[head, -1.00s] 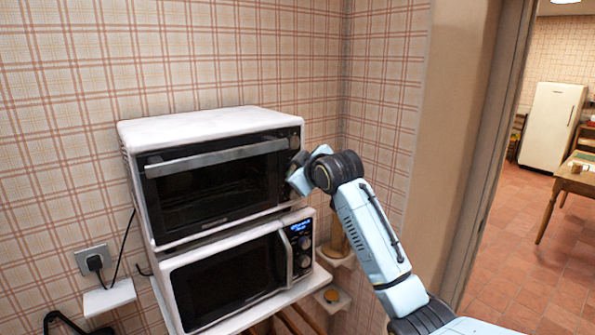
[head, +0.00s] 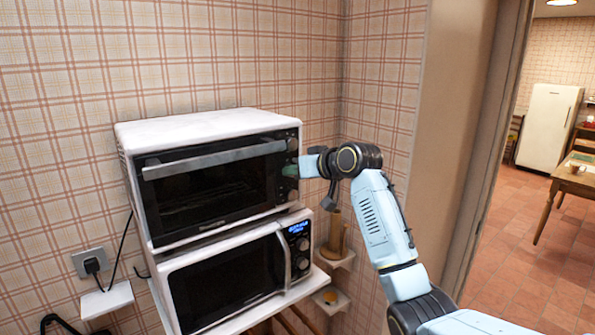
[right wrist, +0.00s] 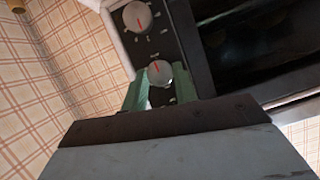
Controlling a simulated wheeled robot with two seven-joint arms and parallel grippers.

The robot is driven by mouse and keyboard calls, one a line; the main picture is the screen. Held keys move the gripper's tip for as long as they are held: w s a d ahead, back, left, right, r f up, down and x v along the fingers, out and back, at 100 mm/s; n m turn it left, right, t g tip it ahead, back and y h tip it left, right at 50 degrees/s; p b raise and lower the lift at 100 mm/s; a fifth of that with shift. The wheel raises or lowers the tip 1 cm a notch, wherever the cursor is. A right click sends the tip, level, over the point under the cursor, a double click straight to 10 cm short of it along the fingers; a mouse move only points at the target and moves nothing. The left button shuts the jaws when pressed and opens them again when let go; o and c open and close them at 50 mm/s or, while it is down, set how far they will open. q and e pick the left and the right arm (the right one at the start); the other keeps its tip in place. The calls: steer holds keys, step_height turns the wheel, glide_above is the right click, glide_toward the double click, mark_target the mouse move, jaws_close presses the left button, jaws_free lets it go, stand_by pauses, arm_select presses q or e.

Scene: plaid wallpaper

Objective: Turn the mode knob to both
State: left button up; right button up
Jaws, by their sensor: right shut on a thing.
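The white toaster oven (head: 215,128) sits on top of a microwave. Its dark control panel on the right carries a column of round knobs. My right gripper (head: 290,170) is at the middle of this panel. In the right wrist view its green fingers (right wrist: 159,88) are shut on a silver knob (right wrist: 158,72) with a red pointer mark, one finger on each side. A second knob (right wrist: 137,16) with a red mark is free beside it. In the head view the top knob (head: 293,144) and bottom knob (head: 292,195) show; the gripper hides the held one. The panel lettering is unreadable. My left gripper is not in view.
The microwave (head: 225,290) with a lit blue display is directly below the oven. Small wall shelves (head: 338,258) are at the right, near the wall corner. A plugged-in socket (head: 91,260) is at the left. Open floor lies through the doorway.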

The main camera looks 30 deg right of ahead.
steer(key=shift+f+y, duration=0.1)
steer(key=shift+y, duration=0.2)
steer(key=o, duration=1)
steer(key=shift+c, duration=0.2)
steer(key=b+v, duration=0.3)
steer(key=v, duration=1)
steer(key=shift+s, duration=0.2)
